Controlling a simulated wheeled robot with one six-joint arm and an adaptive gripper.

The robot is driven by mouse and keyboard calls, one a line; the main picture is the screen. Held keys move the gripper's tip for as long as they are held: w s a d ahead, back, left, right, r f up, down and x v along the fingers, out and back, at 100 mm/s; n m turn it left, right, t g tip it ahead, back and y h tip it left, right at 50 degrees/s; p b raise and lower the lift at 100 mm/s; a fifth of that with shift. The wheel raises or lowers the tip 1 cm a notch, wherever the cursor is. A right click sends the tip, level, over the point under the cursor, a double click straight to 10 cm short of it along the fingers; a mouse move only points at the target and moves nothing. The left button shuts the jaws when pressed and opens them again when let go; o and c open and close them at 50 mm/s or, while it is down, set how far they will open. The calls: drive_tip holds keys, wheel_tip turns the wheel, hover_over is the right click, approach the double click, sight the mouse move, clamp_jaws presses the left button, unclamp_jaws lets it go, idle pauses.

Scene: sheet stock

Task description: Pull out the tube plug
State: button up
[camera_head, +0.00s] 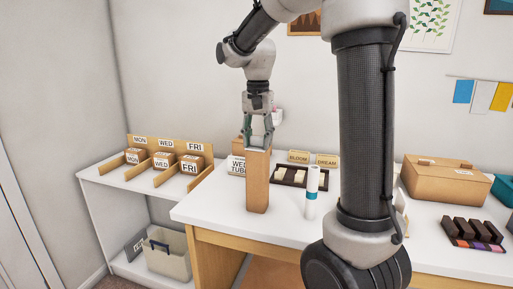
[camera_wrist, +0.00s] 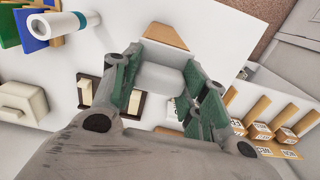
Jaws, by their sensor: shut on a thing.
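My gripper (camera_head: 258,138) points down at the top of a tall wooden block (camera_head: 257,185) on the white table. In the wrist view its green-padded fingers (camera_wrist: 158,75) are shut on a pale rounded piece (camera_wrist: 162,79). Part of the tan wood shows just beyond this piece. I cannot tell for certain that the pale piece is the tube plug, or whether it touches the block. A white tube with a blue band (camera_head: 312,193) stands upright to the right of the block.
A dark tray (camera_head: 288,177) with pale pieces is behind the tube. A cardboard box (camera_head: 445,183) and dark blocks (camera_head: 470,229) are at right. A shelf at left holds MON, WED and FRI boxes (camera_head: 163,161).

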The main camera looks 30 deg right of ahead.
drive_tip(key=shift+r, duration=0.15)
drive_tip(key=shift+r, duration=2.4)
